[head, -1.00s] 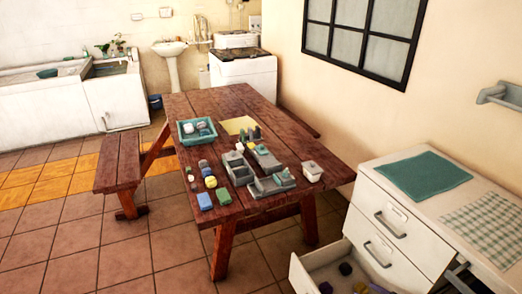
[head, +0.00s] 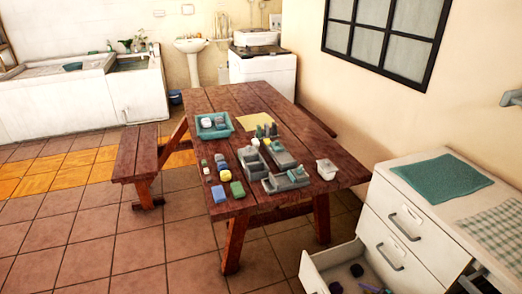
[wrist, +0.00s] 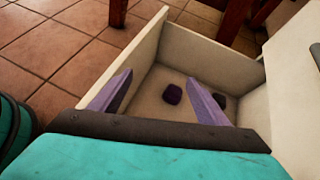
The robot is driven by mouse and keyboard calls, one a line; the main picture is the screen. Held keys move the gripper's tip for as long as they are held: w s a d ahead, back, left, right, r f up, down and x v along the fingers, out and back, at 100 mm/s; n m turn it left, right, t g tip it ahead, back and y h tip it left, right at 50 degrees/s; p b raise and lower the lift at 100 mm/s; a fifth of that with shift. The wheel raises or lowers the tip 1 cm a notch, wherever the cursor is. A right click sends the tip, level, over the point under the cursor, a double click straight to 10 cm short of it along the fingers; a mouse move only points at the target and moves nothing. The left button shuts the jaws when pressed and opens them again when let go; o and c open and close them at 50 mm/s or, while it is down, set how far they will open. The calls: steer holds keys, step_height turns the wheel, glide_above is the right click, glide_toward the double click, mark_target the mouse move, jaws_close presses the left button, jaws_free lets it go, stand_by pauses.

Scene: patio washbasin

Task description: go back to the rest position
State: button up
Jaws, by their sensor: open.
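My gripper (wrist: 160,77) shows in the wrist view as two purple fingers spread apart, with nothing between them. It is over the open drawer (wrist: 205,52), whose pale floor shows beyond the fingers. A dark purple block (wrist: 172,94) lies on the drawer floor, and a darker piece (wrist: 219,101) lies partly hidden behind the right finger. In the head view the open drawer (head: 322,268) is at the bottom, cut by the frame edge. I cannot make out my gripper clearly there.
A wooden table (head: 215,100) holds a teal tray (head: 199,133), grey holders (head: 284,182), a white container (head: 326,169) and several small blocks. A bench (head: 135,155) stands to its left. The white cabinet (head: 400,215) carries a teal mat (head: 440,177).

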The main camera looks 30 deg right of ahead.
steer(key=w+a+f+n+g+y+b, duration=0.15)
steer(key=w+a+n, duration=0.35)
steer(key=a, duration=0.5)
steer(key=w+a+f+n+g+y+b, duration=0.1)
steer(key=w+a+n+g+y+b, duration=0.25)
steer(key=a, duration=0.75)
steer(key=w+a+f+n+g+y+p, duration=0.1)
steer(key=w+a+n+g+y, duration=0.1)
steer(key=w+a+n, duration=0.6)
steer(key=s+a+n+g+h+b, duration=0.2)
steer(key=a+n, duration=0.4)
steer(key=a, duration=0.3)
steer(key=s+a+n+g+h+b, duration=0.2)
steer(key=s+a+n, duration=0.4)
steer(key=a, duration=0.4)
steer(key=s+a+r+n+g+h+b, duration=0.1)
steer(key=s+a+n+g+h+b, duration=0.2)
steer(key=a, duration=0.7)
steer(key=s+n+g, duration=0.2)
steer(key=n, duration=0.1)
steer(key=shift+s+g+b, duration=0.25)
steer(key=shift+g+b, duration=0.05)
steer(key=shift+g, duration=0.1)
